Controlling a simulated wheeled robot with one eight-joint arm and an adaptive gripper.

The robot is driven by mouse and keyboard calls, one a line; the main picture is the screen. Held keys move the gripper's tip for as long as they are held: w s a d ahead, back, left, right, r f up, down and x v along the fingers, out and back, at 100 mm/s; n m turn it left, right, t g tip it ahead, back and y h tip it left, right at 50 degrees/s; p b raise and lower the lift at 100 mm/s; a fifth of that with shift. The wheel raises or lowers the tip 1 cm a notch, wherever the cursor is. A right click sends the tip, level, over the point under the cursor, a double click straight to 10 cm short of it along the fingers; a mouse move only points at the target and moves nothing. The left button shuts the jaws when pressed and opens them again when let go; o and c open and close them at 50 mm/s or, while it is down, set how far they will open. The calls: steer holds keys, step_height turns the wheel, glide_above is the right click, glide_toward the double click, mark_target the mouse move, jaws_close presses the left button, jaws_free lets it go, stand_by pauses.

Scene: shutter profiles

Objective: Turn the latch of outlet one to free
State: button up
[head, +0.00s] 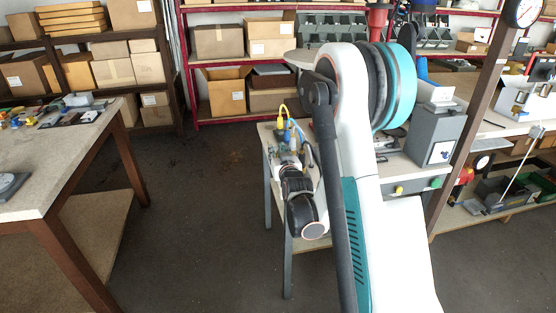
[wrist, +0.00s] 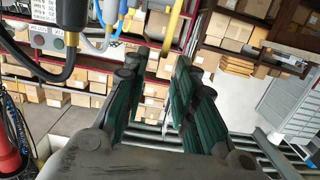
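My gripper (wrist: 158,75) shows in the wrist view with its dark, green-padded fingers apart and a clear gap between them. I see nothing held in the gap. A grey panel (wrist: 48,42) with a red and a green button and a white label is at the upper left, beside the fingers and apart from them. Black, blue, white and yellow cables hang near it. In the head view, yellow and blue connectors (head: 283,128) are just beyond my wrist, at a small table. I cannot make out outlet one or its latch; my arm hides part of that table.
A workbench (head: 60,160) with small parts stands at the left. Shelves with cardboard boxes (head: 218,42) line the back. A grey box (head: 435,135) stands right of my arm. The floor (head: 190,200) between the workbench and the small table is clear.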

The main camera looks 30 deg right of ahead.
step_height(320, 180, up, 7)
steer(key=shift+f, duration=0.15)
stand_by(0.4)
